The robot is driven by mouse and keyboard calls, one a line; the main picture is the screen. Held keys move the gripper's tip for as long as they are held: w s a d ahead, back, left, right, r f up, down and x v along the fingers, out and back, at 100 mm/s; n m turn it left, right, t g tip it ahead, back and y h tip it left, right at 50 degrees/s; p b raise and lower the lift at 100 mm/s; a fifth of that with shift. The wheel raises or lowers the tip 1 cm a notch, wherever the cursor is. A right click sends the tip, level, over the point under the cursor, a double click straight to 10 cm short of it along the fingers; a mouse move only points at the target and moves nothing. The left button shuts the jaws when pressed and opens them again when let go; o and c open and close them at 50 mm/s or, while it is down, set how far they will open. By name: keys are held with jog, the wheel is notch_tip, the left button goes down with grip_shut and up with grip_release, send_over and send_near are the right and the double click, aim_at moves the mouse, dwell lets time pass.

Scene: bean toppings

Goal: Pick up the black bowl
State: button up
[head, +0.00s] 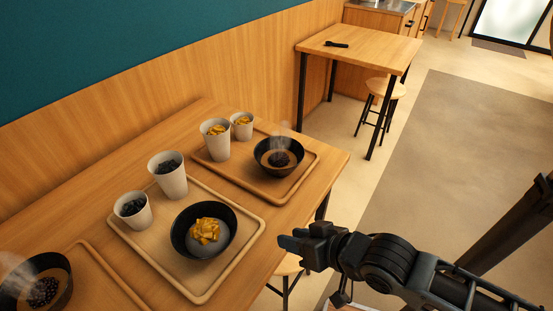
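Three black bowls show in the head view. One black bowl (179,238) holds white food with a yellow topping and sits on the middle tray (207,293). A second black bowl (261,146) with dark contents steams on the far tray (306,174). A third black bowl (62,275), cut off at the lower left, holds dark beans on a near tray (108,290). My gripper (284,243) is to the right of the middle bowl, beyond the tray's edge and apart from it. Its fingers are small and foreshortened, so their opening is unclear.
White cups of dark beans (173,186) (135,219) stand on the middle tray. Cups with yellow pieces (216,150) (243,132) stand on the far tray. A wall borders the table's left side. A stool (287,266) is below my gripper; another table (375,45) stands farther back.

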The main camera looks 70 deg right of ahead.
aim_at(293, 168)
jog(key=w+d+m+g+p, duration=0.1)
jog(key=d+m, duration=0.1)
jog(key=d, duration=0.2)
jog(key=w+d+m+g+p, duration=0.1)
jog(key=d+m, duration=0.2)
jog(key=d, duration=0.1)
jog(key=w+d+m+g+p, duration=0.1)
jog(key=w+d+m, duration=0.1)
jog(key=d, duration=0.2)
jog(key=shift+r+m+h, duration=0.3)
jog(key=shift+r+h, duration=0.05)
jog(key=shift+h, duration=0.05)
jog(key=w+d+r+m+g+y+p, duration=0.1)
jog(key=d+r+m+g+y+p, duration=0.15)
jog(key=d+r+m, duration=0.4)
jog(key=shift+m, duration=0.55)
jog(key=shift+s+d+p+x, duration=0.25)
jog(key=shift+x, duration=1.4)
jog(key=shift+s+d+p+x, duration=0.2)
jog(key=shift+s+d+x, duration=0.05)
jog(key=shift+x, duration=1.35)
jog(key=shift+s+d+p+x, duration=0.2)
jog(key=shift+d+p+x, duration=0.1)
jog(key=shift+x, duration=1.35)
jog(key=shift+f, duration=0.15)
grip_shut()
